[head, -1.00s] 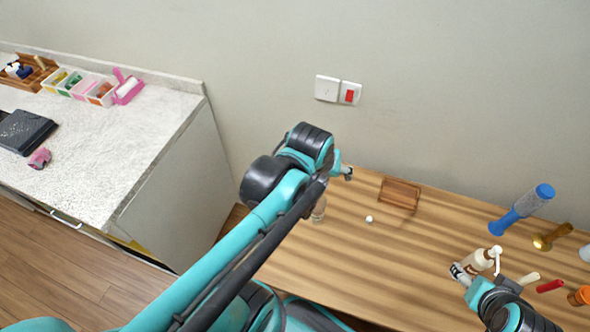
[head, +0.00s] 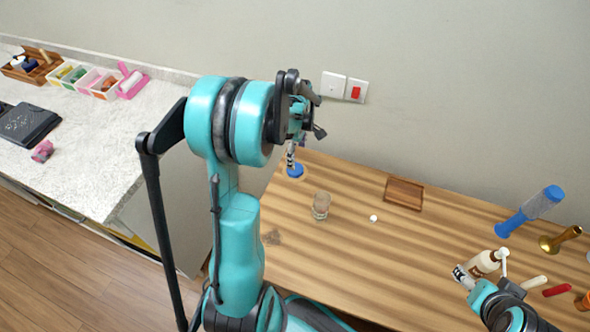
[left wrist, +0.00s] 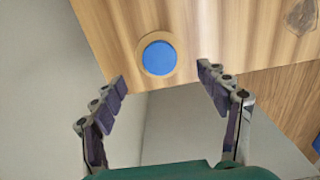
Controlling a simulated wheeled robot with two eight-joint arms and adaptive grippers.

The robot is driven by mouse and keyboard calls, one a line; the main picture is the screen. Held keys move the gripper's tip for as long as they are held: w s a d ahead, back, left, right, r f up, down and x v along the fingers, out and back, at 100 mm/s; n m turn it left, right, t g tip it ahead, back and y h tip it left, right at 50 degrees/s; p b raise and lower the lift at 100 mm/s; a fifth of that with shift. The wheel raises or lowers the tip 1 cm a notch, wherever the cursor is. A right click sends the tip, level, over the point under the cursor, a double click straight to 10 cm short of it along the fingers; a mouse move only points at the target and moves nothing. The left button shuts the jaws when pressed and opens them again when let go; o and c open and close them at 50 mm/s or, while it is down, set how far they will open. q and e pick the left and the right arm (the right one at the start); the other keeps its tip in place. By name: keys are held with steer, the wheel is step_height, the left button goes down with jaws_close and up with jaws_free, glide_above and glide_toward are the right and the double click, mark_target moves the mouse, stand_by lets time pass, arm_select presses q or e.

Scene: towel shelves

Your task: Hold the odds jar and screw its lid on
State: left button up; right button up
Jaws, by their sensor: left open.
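The jar (head: 320,206), clear glass and open at the top, stands upright on the wooden table. What it holds is too small to make out. A blue round lid (head: 295,171) lies behind and left of the jar, near the table's far left edge. It also shows in the left wrist view (left wrist: 159,58), with a tan ring around it. My left gripper (head: 291,158) is above the lid; the left wrist view shows its fingers (left wrist: 165,82) open, apart and empty. My right gripper (head: 461,277) is beside a cream bottle; its fingers are too small to read.
A small brown tray (head: 404,193) and a white ball (head: 373,218) are right of the jar. The cream bottle (head: 484,263), a blue-handled shaker (head: 530,210), a brass object (head: 560,240) and a red stick (head: 557,290) are at the right. The table's middle is clear.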

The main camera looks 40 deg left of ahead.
arm_select(q)
steer(key=shift+a+f, duration=0.1)
steer(key=shift+f, duration=0.15)
steer(key=shift+f+b, duration=0.5)
steer(key=shift+f, duration=0.7)
steer(key=f+b, duration=0.1)
steer(key=f, duration=0.2)
steer(key=f+b, duration=0.1)
steer(key=f, duration=0.1)
steer(key=shift+a+f+b, duration=0.15)
steer(key=shift+a+b, duration=0.15)
steer(key=shift+b, duration=0.05)
steer(key=c, duration=0.8)
